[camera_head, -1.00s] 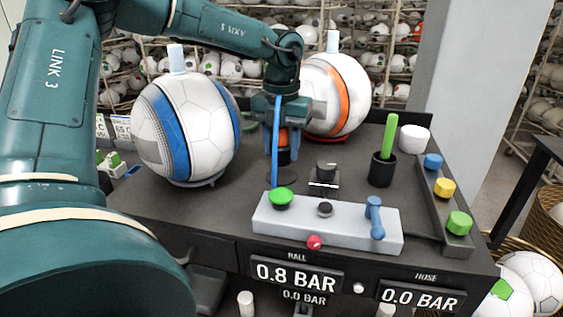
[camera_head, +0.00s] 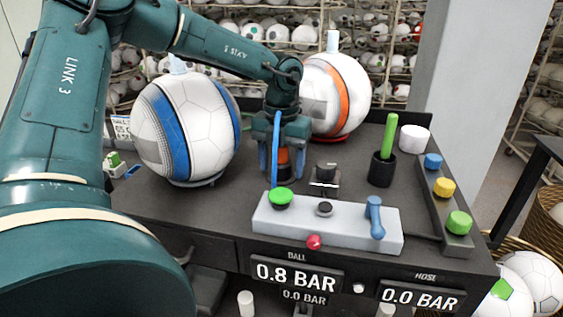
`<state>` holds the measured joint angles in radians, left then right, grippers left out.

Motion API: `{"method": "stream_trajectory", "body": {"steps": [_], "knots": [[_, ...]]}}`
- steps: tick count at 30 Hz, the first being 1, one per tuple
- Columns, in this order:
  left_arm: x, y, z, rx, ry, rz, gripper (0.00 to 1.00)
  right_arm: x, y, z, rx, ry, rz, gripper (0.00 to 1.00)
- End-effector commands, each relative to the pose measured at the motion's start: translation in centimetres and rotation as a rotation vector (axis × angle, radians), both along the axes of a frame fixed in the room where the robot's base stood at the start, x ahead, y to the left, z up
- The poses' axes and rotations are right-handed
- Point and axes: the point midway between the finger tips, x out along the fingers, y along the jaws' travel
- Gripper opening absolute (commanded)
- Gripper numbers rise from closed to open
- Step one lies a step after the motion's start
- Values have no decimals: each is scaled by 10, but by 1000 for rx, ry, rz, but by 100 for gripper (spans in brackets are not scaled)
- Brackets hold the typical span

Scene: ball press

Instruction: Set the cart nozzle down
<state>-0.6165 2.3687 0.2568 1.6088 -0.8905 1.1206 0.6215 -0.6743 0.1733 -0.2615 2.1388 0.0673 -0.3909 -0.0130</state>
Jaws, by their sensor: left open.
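My left gripper (camera_head: 281,148) is open, pointing down over the middle of the dark cart top. Its fingers stand on both sides of the cart nozzle (camera_head: 283,162), a dark upright piece with an orange band. The nozzle's upper part is hidden by the gripper. Its foot is at a dark round seat on the cart top; whether it is fully seated cannot be told. A blue hose (camera_head: 275,160) runs down in front of the gripper. My right gripper is not in view.
A blue-striped ball (camera_head: 205,130) stands left of the gripper, an orange-striped ball (camera_head: 325,105) close behind right. In front are a grey control panel (camera_head: 345,232) and a black knob block (camera_head: 325,178). A dark cup (camera_head: 381,170) with a green stick stands right.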

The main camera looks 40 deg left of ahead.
Motion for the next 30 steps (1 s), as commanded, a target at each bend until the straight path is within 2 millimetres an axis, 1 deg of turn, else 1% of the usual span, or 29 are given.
{"method": "stream_trajectory", "body": {"steps": [7,9,11,14,21,24,27,30], "knots": [[0,0,2,0,0,0,62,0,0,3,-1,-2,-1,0],[0,0,6,0,0,0,62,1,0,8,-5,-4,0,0],[1,0,12,1,-4,0,62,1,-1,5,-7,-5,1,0],[1,0,30,2,-5,1,62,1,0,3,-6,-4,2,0],[1,0,84,3,-4,1,62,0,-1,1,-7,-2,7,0],[1,0,102,2,-4,0,62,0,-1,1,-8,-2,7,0],[1,0,114,1,-2,1,62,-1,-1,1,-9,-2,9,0],[0,0,121,1,0,0,62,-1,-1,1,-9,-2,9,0]]}}
